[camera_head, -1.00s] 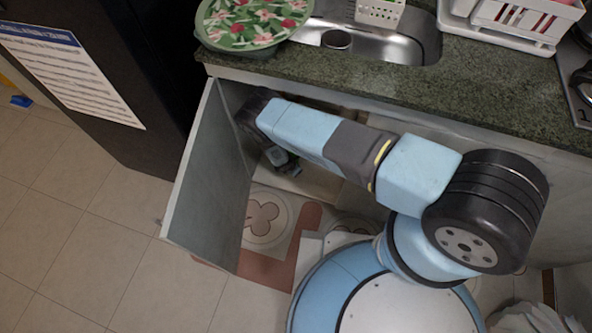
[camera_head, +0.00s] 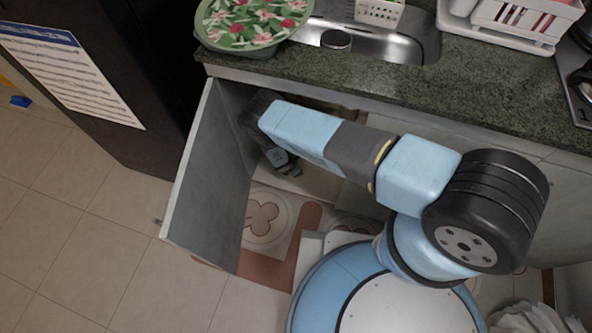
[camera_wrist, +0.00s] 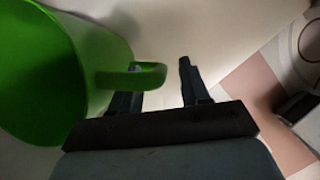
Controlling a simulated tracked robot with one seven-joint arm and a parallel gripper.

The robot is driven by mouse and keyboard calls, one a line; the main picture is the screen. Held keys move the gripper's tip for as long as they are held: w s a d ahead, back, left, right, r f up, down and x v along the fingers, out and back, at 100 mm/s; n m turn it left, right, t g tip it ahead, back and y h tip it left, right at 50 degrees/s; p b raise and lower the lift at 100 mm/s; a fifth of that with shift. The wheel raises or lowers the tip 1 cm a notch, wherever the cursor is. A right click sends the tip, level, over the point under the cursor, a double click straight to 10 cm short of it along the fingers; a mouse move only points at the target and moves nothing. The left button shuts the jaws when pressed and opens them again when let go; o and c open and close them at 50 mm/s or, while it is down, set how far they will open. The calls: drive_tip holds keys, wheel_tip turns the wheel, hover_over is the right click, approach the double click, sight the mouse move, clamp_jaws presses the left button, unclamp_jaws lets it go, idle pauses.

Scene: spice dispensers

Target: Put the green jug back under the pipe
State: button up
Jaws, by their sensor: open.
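The green jug (camera_wrist: 70,70) fills the left of the wrist view, cut off by the frame edge. Its handle (camera_wrist: 140,76) points right and reaches into the space between my open fingers. My gripper (camera_wrist: 158,78) is open; the left finger is at the handle, partly covered by it, and the right finger stands apart on the far side. I cannot tell whether the fingers touch the handle. In the head view my arm reaches into the open cabinet under the sink, and the jug is hidden there. The pipe is not visible in either view.
The open cabinet door (camera_head: 205,185) stands close left of my arm. The green countertop (camera_head: 470,90) and sink (camera_head: 405,45) lie above the opening. A pale surface and a patterned mat (camera_head: 262,222) are below. Clear tiled floor (camera_head: 100,225) lies left of the door.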

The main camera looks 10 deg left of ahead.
drive_tip(key=v, duration=1.2)
drive_tip(key=shift+w+r, duration=0.15)
